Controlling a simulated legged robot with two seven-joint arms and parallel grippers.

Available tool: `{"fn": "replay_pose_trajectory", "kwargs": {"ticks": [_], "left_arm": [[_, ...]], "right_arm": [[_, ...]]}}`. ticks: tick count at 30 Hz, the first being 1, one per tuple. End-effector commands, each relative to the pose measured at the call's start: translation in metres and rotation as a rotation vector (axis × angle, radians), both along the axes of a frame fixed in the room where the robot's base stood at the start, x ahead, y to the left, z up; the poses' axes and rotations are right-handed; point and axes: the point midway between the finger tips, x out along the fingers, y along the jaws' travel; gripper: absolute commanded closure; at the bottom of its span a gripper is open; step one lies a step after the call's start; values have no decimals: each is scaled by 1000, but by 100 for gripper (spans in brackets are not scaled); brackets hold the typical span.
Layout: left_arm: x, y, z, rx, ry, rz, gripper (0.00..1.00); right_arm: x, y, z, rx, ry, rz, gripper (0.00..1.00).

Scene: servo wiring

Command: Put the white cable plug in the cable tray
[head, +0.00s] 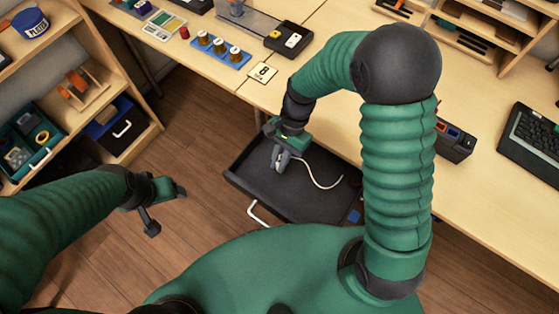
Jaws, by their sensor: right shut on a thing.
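My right gripper (281,163) is shut on the white cable plug, which is mostly hidden between the fingers. A white cable (323,180) runs from it to the right in a loose curve. The gripper points down over a dark, pulled-out drawer (240,182) under the desk. I cannot tell whether the plug touches the drawer floor. No label shows which container is the cable tray; this drawer is the one under the plug. My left gripper (168,212) is open and empty, over the wooden floor left of the drawer.
The desk (480,205) carries a blue rack of spools (219,50), a card marked 8 (262,72) and a keyboard (533,138). A small blue item (354,216) lies in the drawer's right end. A shelf with bins (35,135) stands left. Open floor lies between.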

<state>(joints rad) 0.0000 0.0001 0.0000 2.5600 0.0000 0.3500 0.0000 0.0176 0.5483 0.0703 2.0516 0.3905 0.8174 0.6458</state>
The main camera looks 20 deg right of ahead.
Motion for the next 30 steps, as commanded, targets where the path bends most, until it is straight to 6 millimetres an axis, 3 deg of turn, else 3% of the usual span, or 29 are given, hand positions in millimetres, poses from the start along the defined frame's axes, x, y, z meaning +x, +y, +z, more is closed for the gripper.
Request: {"fn": "replay_pose_trajectory", "kwargs": {"ticks": [2, 3, 7, 17, 20, 30], "left_arm": [[0, 0, 0, 0, 0, 0, 26], [0, 0, 0, 0, 0, 0, 26], [0, 0, 0, 0, 0, 0, 26], [0, 0, 0, 0, 0, 0, 26], [0, 0, 7, 0, 0, 0, 26], [0, 0, 33, 0, 0, 0, 26]], "right_arm": [[0, 0, -2, -1, 1, 0, 100], [0, 0, -2, 0, 0, 0, 85], [0, 0, -2, -1, 1, 0, 68], [0, 0, 1, 0, 0, 1, 67], [3, -4, 14, 0, -2, 1, 67], [24, -29, 92, 0, -1, 0, 67]]}}
